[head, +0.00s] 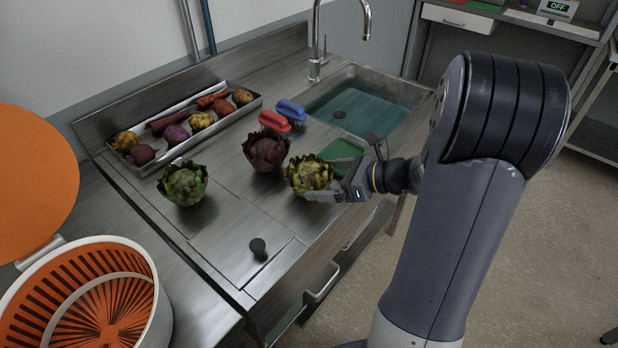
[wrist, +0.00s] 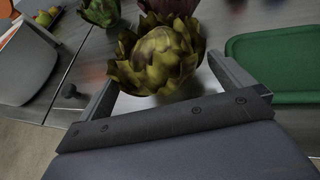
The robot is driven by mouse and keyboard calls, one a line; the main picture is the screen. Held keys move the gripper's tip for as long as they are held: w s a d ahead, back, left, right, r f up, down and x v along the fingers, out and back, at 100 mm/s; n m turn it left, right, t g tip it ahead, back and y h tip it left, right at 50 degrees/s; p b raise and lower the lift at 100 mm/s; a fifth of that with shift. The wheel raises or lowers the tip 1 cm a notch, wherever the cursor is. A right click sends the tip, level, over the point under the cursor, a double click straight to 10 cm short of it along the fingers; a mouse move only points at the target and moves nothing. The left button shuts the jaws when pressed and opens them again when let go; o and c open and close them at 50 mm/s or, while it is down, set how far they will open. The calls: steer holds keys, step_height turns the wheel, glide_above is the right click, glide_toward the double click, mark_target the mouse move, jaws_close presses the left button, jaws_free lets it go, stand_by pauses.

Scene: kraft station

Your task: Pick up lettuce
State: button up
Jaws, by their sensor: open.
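Three leafy heads that look like lettuce or artichokes stand on the steel counter. The yellow-green one (head: 309,174) is nearest my gripper; it also shows in the wrist view (wrist: 162,55). A dark red one (head: 266,150) is behind it, and a green one (head: 183,184) is to the left. They show partly at the top of the wrist view, the red one (wrist: 172,7) and the green one (wrist: 101,12). My gripper (head: 322,178) is open, with its fingers on either side of the yellow-green head's near part. I cannot tell whether they touch it.
A tray of root vegetables (head: 128,166) lies at the back left. Red (head: 274,121) and blue (head: 291,110) brushes and a green tray (head: 341,149) are near the sink (head: 415,100). A black knob (head: 258,248) stands on the front counter. An orange-and-white spinner (head: 150,310) is at the lower left.

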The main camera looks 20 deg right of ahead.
mark_target(313, 181)
steer(key=x, duration=0.4)
steer(key=shift+s+f, duration=0.15)
steer(key=shift+f, duration=0.15)
steer(key=shift+c, duration=0.2)
steer(key=c, duration=1)
